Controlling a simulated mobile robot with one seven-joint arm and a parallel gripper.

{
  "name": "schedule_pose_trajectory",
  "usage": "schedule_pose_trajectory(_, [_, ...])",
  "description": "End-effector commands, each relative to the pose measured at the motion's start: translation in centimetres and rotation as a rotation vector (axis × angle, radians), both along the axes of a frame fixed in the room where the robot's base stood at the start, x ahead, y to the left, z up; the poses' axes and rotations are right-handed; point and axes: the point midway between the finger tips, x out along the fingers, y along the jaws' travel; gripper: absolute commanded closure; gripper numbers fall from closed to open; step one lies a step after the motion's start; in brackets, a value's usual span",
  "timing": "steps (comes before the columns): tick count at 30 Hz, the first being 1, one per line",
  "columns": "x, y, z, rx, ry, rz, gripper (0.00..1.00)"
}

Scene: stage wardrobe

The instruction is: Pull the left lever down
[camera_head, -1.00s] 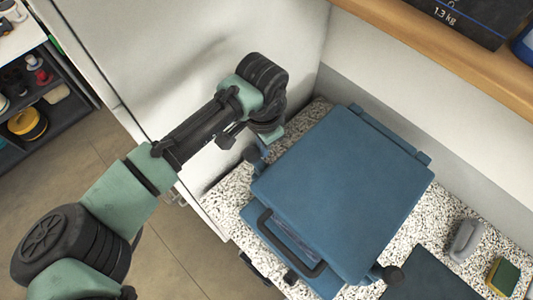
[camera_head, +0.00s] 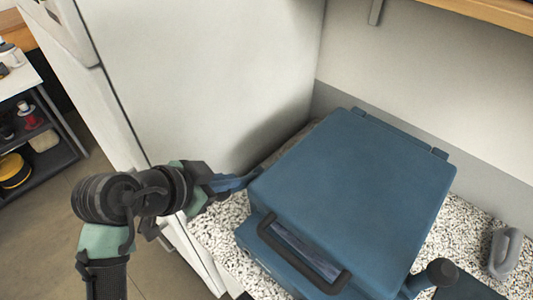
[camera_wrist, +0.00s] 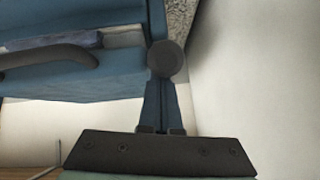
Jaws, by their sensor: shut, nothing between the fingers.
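The blue press (camera_head: 350,190), a boxy body with a flat top and a dark front handle (camera_head: 300,265), stands on the speckled counter. In the wrist view, the left lever's dark round knob (camera_wrist: 167,61) is just beyond my fingertips, overlapping them in the picture; whether they touch is unclear. In the head view I cannot make out that knob. My gripper (camera_head: 243,180) is shut and empty, its blue fingers reaching the press's left side. In the wrist view, the gripper (camera_wrist: 160,88) points up at the knob. The right lever (camera_head: 440,272) shows its dark knob at the press's front right.
A white wall panel (camera_head: 220,80) rises close behind and left of my gripper. A grey handled object (camera_head: 505,252) lies on the counter at the right. A wooden shelf (camera_head: 490,12) is above. A dark shelf unit (camera_head: 40,150) stands at far left.

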Motion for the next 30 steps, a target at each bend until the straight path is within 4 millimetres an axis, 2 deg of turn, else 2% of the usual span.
schedule_pose_trajectory(1, [-0.3, 0.2, -1.6, -0.027, -0.023, 0.002, 1.00])
schedule_pose_trajectory(9, [-1.1, 1.0, -3.1, -0.143, -0.140, -0.001, 1.00])
schedule_pose_trajectory(18, [-1.6, 1.5, -3.9, -0.223, -0.222, -0.003, 1.00])
schedule_pose_trajectory(30, [-1.7, 1.6, -3.9, -0.252, -0.250, -0.003, 1.00])
